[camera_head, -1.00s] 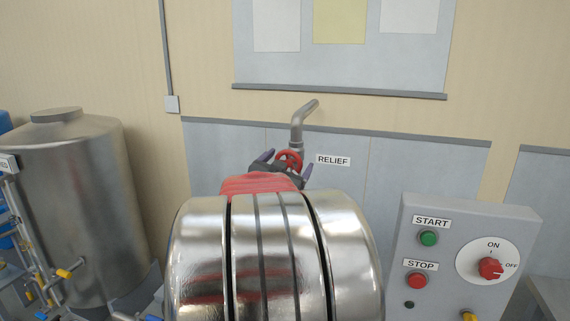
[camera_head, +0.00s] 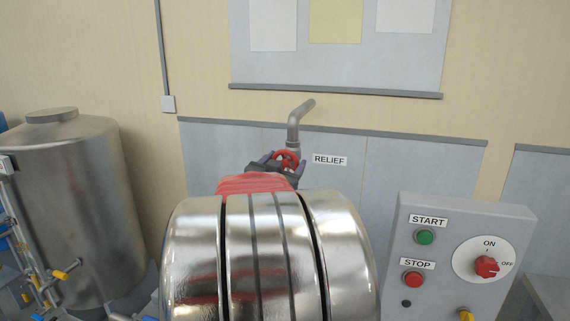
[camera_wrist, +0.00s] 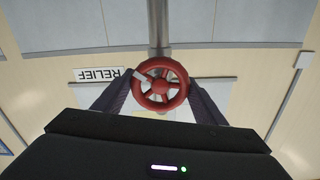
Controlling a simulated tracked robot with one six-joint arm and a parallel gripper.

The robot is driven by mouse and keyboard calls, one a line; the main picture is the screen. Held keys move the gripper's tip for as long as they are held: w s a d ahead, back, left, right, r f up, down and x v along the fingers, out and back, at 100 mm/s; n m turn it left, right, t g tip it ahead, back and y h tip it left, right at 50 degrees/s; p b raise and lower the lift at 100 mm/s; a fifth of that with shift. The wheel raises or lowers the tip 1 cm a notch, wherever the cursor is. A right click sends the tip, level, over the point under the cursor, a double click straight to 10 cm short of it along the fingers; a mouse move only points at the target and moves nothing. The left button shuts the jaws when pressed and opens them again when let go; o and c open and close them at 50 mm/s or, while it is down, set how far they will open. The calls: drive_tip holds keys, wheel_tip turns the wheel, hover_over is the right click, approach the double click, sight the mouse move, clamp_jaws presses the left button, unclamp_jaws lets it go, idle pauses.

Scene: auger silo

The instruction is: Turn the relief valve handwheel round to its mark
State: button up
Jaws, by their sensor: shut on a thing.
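The red relief valve handwheel (camera_head: 287,154) sits on a grey pipe against the wall, left of the RELIEF label (camera_head: 330,160). My gripper (camera_head: 284,165) is at the wheel, its two dark fingers closed on either side of it. In the wrist view the spoked handwheel (camera_wrist: 160,85) shows face-on between the fingers of my gripper (camera_wrist: 163,93). A small white piece (camera_wrist: 143,77) shows at the wheel's upper left, on the side of the upside-down RELIEF label (camera_wrist: 97,74). Whether it is the mark, I cannot tell. My arm hides part of the valve below the wheel in the head view.
A grey control box (camera_head: 455,250) with START and STOP buttons and a red ON/OFF knob stands at the right. A steel tank (camera_head: 75,200) stands at the left. The bent pipe (camera_head: 297,118) rises above the wheel.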

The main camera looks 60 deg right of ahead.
drive_tip(key=shift+n, duration=1.3)
drive_tip(key=o, duration=1.1)
drive_tip(key=a, duration=0.4)
drive_tip(key=s+a, duration=0.1)
drive_tip(key=a, duration=0.4)
drive_tip(key=s+a, duration=0.1)
drive_tip(key=a, duration=0.3)
drive_tip(key=shift+a, duration=0.35)
